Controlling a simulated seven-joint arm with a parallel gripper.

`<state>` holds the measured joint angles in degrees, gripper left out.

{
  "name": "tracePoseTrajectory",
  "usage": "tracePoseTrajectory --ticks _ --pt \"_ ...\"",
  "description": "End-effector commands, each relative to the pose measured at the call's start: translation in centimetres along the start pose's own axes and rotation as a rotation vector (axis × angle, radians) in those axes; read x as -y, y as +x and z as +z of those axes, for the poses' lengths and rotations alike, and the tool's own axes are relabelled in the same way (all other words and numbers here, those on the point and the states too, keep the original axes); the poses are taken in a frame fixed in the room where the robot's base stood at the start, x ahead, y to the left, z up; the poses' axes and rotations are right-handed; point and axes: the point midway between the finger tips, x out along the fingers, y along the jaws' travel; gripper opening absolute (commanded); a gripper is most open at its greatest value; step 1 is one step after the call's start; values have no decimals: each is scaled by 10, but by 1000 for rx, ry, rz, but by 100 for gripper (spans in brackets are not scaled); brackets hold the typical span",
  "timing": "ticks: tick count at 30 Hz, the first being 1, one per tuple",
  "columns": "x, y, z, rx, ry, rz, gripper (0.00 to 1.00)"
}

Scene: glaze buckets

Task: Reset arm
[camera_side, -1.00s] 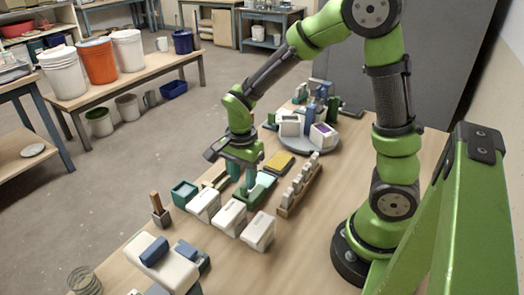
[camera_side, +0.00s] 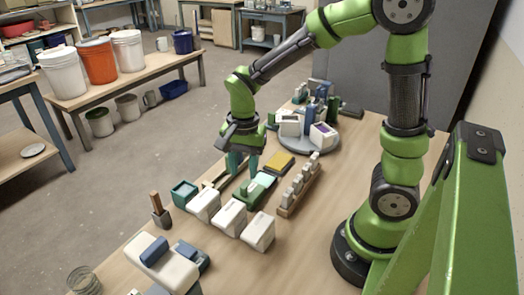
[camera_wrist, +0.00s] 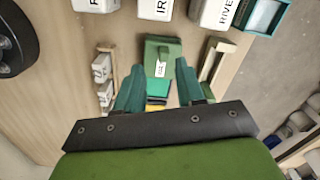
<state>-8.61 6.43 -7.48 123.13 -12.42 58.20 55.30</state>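My gripper (camera_side: 243,165) is open and empty, with its teal fingers pointing down above the table. In the wrist view its two fingers (camera_wrist: 158,80) stand apart. A green box (camera_side: 262,183) with a white label sits on the table just below and beside the fingers. The same green box (camera_wrist: 163,52) shows beyond and between the fingertips in the wrist view, apart from them. White lidded containers (camera_side: 230,216) stand in a row in front; their labels are cut off in the wrist view.
A wooden rack of small white bottles (camera_side: 300,184) stands right of the green box. A round grey turntable (camera_side: 306,149) holds several items behind. A yellow pad (camera_side: 279,162), a teal square tub (camera_side: 184,191) and a brush holder (camera_side: 160,216) are nearby. The table's right part is clear.

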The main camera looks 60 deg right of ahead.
Motion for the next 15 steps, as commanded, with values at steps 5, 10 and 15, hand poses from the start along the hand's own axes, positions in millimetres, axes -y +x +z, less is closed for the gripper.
tracePoseTrajectory --ticks 5,10,15 --pt "-16 -36 18 -5 -368 -154 38" --pt "-37 -74 33 -94 -686 -330 38" --pt "-59 -104 45 -228 -873 -468 38"
